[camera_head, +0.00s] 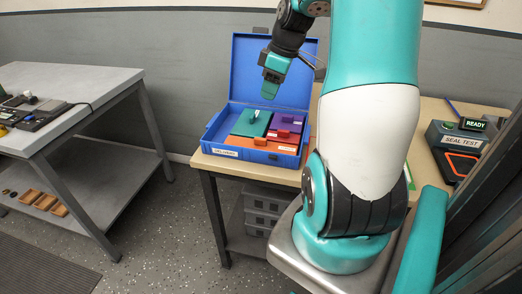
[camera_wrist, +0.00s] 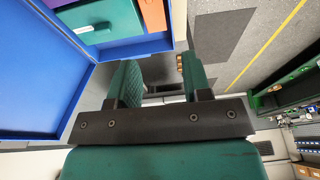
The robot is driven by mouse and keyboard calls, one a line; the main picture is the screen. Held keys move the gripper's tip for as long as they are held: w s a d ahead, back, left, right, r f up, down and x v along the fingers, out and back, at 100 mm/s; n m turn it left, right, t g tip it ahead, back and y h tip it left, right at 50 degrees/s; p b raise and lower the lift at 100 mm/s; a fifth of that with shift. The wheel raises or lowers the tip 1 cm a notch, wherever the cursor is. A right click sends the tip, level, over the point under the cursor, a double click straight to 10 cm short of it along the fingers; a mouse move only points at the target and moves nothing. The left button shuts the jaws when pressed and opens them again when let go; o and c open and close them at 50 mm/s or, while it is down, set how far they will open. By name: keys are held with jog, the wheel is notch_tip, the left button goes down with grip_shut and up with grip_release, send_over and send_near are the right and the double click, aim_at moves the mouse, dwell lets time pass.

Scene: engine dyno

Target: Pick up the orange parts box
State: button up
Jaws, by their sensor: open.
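The orange parts box (camera_head: 222,143) lies in the front of the open blue case (camera_head: 206,152), which is labelled DELIVERY. A green box (camera_head: 246,124) and a purple box (camera_head: 286,121) sit behind it. My gripper (camera_head: 269,92) is open and empty, above the case near its raised lid, apart from the boxes. In the wrist view, my gripper (camera_wrist: 160,75) has its two fingers spread with nothing between them. Part of the orange box (camera_wrist: 153,15) shows at the top, beside the green box (camera_wrist: 105,18); most of it is outside that view.
The case stands on a wooden-topped table (camera_head: 205,163), its blue lid (camera_head: 245,65) upright behind. A seal-test unit (camera_head: 455,135) stands at right. A grey bench (camera_head: 90,85) with equipment is at left; small orange-brown trays (camera_head: 45,201) lie on its lower shelf. Open floor lies between.

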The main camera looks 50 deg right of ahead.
jog(key=s+d+f, duration=0.1)
jog(key=d, duration=0.2)
send_over(261, 138)
jog(key=s+d, duration=0.1)
jog(key=s, duration=0.1)
notch_tip(261, 138, down, 11)
jog(key=shift+d, duration=0.1)
jog(key=x, duration=0.2)
jog(key=p+x, duration=0.1)
jog(key=x, duration=0.2)
jog(key=shift+w+a+f, duration=0.25)
grip_shut()
